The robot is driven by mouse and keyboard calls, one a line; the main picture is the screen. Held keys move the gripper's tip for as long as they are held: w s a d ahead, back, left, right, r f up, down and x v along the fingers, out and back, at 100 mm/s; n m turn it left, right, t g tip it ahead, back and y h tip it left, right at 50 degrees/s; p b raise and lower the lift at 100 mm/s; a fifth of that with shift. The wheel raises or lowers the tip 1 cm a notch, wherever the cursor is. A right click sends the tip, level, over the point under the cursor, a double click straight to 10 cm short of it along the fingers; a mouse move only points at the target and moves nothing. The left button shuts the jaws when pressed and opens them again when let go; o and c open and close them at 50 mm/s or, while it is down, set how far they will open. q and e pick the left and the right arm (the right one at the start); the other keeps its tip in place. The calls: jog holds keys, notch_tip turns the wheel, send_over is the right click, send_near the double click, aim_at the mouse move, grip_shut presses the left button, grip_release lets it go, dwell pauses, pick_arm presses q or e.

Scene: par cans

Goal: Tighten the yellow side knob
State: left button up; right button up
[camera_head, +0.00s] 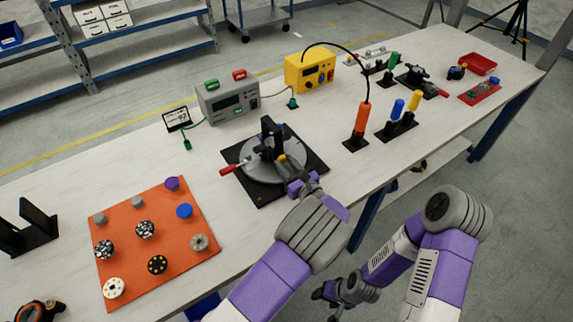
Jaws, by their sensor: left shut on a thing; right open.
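The black fixture (268,140) stands on a round grey plate (245,170) on a black square base (262,194). The yellow side knob (283,158) shows as a small yellow piece on the near right side of the fixture. My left gripper (296,180) reaches in from the near edge and is shut at the knob; its fingers hide part of it. A red-handled lever (229,169) sticks out at the left of the plate. My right gripper (327,293) is open and empty, low in front of the table and well away from the fixture.
An orange mat (125,240) with several round parts lies at left. A grey meter (228,100) and yellow box (310,72) stand behind. An orange-handled tool (361,118) and blue and yellow handles (398,108) stand to the right. The table's near edge is close.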

pick_arm(q)
jog(key=m+p, duration=0.2)
jog(key=p, duration=0.1)
jog(key=shift+r, duration=0.25)
jog(key=shift+f+m+p, duration=0.1)
jog(key=shift+m+p, duration=0.7)
jog(key=shift+f+m, duration=0.15)
jog(key=shift+m, duration=0.15)
jog(key=o, duration=1.1)
jog(key=shift+c, duration=0.2)
jog(key=shift+d, duration=0.15)
